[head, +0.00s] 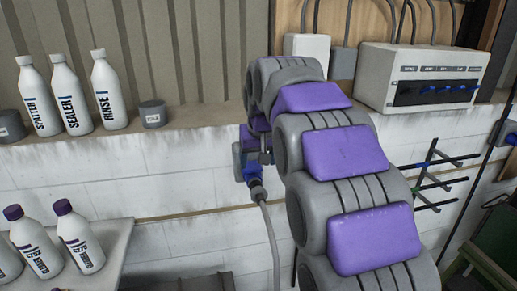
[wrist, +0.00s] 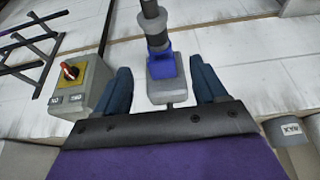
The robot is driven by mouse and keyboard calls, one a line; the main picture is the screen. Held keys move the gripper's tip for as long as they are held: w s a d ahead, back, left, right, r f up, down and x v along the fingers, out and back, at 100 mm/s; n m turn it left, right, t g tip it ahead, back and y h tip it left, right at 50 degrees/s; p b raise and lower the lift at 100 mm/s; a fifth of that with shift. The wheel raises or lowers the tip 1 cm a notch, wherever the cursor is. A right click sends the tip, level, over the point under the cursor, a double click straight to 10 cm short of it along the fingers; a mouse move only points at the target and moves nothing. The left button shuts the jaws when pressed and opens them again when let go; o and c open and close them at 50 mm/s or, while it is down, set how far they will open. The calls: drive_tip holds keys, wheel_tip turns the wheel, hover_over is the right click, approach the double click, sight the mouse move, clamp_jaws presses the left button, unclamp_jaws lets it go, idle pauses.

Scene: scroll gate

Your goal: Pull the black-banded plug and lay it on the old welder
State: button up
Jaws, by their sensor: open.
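A blue plug (head: 254,172) with a dark collar and a grey cable hangs at the white block wall, left of my arm. In the wrist view the blue plug (wrist: 162,66) sits at a grey socket piece (wrist: 166,90), with dark bands where the cable meets it. My gripper (wrist: 161,68) is open, its two dark blue fingers on either side of the plug with gaps showing. In the head view my arm mostly hides the gripper. I cannot tell for sure which thing is the old welder; a green object (head: 490,240) is partly in view at lower right.
White bottles (head: 71,95) and a grey jar (head: 152,113) stand on the ledge at left. A beige control box (head: 420,60) stands on the ledge at right. A switch box (wrist: 80,85) with a red and yellow knob is beside the gripper. Black rods (head: 432,170) project at right.

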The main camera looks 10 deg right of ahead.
sight(260, 195)
drive_tip(key=x, duration=0.8)
drive_tip(key=p+x, duration=0.1)
drive_tip(key=x, duration=0.3)
drive_tip(key=shift+w+d+f, duration=0.1)
drive_tip(key=shift+d+f, duration=0.1)
drive_tip(key=shift+d, duration=0.1)
drive_tip(key=shift+w+a+f, duration=0.15)
drive_tip(key=shift+w+f, duration=0.05)
drive_tip(key=shift+f, duration=0.2)
drive_tip(key=shift+c, duration=1.2)
drive_tip(key=shift+s, duration=0.1)
clamp_jaws()
drive_tip(key=shift+s, duration=0.3)
drive_tip(key=shift+s+b, duration=0.85)
drive_tip(key=shift+s, duration=1.15)
